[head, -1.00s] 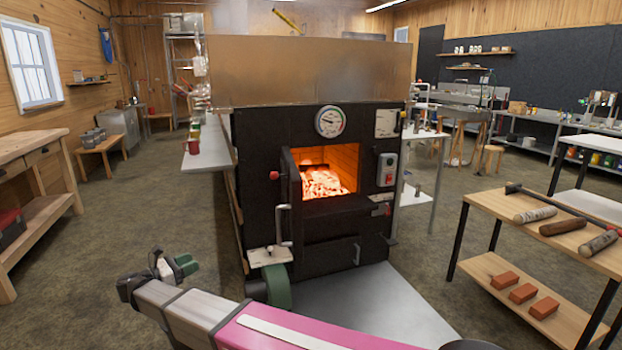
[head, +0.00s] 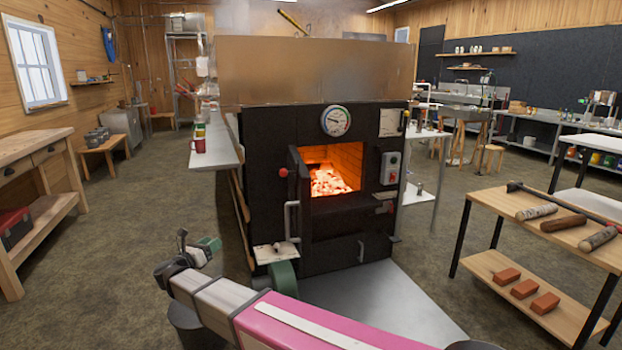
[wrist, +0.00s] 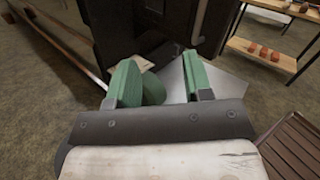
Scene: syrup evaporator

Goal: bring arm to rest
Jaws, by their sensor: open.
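My gripper (wrist: 158,85) is open, with its two green fingers apart and nothing between them in the wrist view. In the head view my gripper (head: 205,248) shows small at the end of my pink and grey arm, low and left of centre. It hangs in front of and to the left of the black evaporator firebox (head: 330,225). The firebox door stands open, and glowing embers (head: 328,180) show inside. My fingertips are partly hidden by the wrist in the head view.
A wooden cart (head: 545,228) with split logs on top and bricks below stands at the right. A wooden workbench (head: 35,185) stands at the left. A side shelf (head: 215,155) holds red and green cups. The floor between the workbench and firebox is clear.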

